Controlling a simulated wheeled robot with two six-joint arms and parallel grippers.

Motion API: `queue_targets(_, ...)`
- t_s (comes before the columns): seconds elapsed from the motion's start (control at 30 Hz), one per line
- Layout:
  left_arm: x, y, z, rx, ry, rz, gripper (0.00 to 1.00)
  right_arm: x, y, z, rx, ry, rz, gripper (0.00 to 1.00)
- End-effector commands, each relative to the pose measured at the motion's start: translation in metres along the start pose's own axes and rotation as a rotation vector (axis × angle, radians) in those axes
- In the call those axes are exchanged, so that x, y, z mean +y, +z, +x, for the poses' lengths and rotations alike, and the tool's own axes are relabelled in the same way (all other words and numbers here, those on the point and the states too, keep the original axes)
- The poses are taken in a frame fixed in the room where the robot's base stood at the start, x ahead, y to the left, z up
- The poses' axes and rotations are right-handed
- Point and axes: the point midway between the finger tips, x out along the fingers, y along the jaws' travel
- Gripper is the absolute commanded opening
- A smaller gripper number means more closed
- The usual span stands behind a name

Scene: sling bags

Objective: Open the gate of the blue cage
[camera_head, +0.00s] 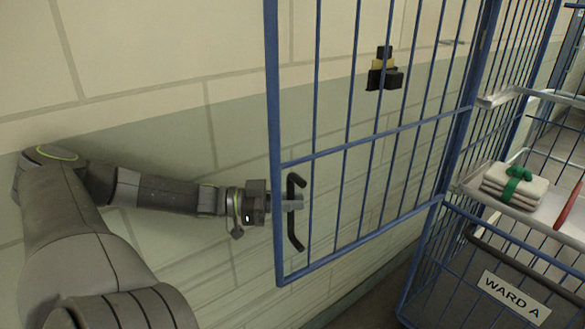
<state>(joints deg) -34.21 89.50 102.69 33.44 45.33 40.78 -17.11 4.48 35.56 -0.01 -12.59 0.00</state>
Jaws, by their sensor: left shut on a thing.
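The blue barred gate (378,143) stands swung out from the blue cage (487,225), hinged along its right edge. A black upright handle (294,238) sits near the gate's left edge. My left arm reaches in from the left, and my left gripper (293,204) is shut on the handle at about its middle. My right gripper is out of view.
A white shelf (466,189) inside the cage bears a folded white stack (514,186) tied with green. A "WARD A" sign (513,297) hangs on the cage's lower front. A tiled wall (150,60) runs close behind the gate and my left arm.

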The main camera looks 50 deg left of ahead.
Motion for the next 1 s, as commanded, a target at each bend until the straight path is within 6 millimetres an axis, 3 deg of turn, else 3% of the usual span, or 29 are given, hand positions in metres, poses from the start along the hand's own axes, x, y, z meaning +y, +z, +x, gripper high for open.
queue_targets(0.13, 0.0, 0.001, 0.0, -0.003, -0.001, 0.001, 0.0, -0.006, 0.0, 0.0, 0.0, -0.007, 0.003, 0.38)
queue_targets(0.17, 0.0, 0.001, 0.0, -0.003, 0.0, 0.001, 0.17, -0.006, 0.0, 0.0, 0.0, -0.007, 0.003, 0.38)
queue_targets(0.3, 0.0, 0.0, 0.0, -0.002, 0.0, 0.001, 0.36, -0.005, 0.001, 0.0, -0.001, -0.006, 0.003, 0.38)
queue_targets(0.67, 0.001, -0.004, 0.0, -0.001, 0.002, 0.001, 0.36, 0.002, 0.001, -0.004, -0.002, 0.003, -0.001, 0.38)
queue_targets(1.0, 0.001, -0.048, 0.0, -0.004, 0.002, 0.001, 0.36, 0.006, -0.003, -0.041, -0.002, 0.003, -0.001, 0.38)
